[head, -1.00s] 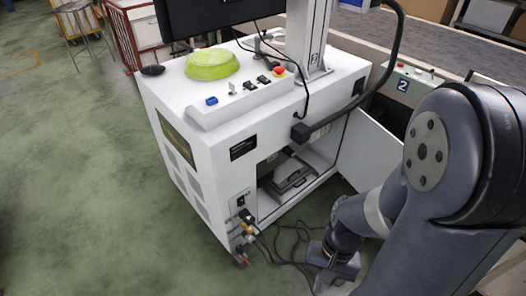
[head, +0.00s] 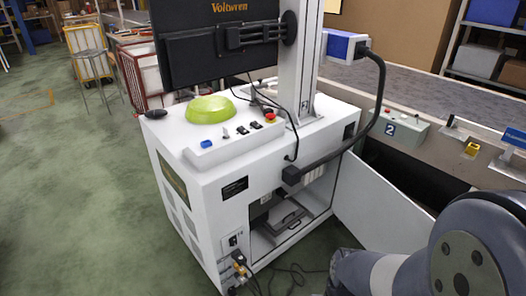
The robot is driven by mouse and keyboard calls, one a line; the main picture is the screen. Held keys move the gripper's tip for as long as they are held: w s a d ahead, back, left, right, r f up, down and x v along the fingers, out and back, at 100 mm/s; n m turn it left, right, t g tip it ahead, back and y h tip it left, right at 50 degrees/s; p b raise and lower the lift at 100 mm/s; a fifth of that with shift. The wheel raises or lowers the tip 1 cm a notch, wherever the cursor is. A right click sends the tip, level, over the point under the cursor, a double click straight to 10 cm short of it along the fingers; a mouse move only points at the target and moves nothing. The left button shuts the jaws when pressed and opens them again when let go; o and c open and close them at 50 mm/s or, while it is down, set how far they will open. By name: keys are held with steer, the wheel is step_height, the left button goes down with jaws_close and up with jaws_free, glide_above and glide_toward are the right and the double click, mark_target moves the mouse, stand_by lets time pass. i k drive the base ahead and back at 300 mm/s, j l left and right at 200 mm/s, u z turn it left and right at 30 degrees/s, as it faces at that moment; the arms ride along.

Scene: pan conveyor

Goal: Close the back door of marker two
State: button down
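The marker machine, a white cabinet (head: 205,172), stands in the middle of the head view with a monitor (head: 215,45) and a column on top. A box beside it on the conveyor carries the number 2 (head: 388,129). The cabinet's white back door (head: 375,205) stands wide open, swung out to the right. The open compartment (head: 290,215) shows a dark device inside. My arm fills the lower right, in front of part of the door's lower edge. My gripper is out of the picture.
Cables (head: 290,275) hang from the cabinet's lower corner and lie on the floor near the opening. The conveyor side (head: 470,150) runs behind the door at right. Green floor (head: 80,190) is free at left.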

mark_target(382, 218)
steer(key=i+l+z, duration=0.2)
steer(key=l, duration=0.15)
steer(key=i+l+z, duration=0.2)
steer(key=l, duration=0.15)
steer(key=i+l+z, duration=0.2)
steer(key=l, duration=0.15)
steer(key=k, duration=0.1)
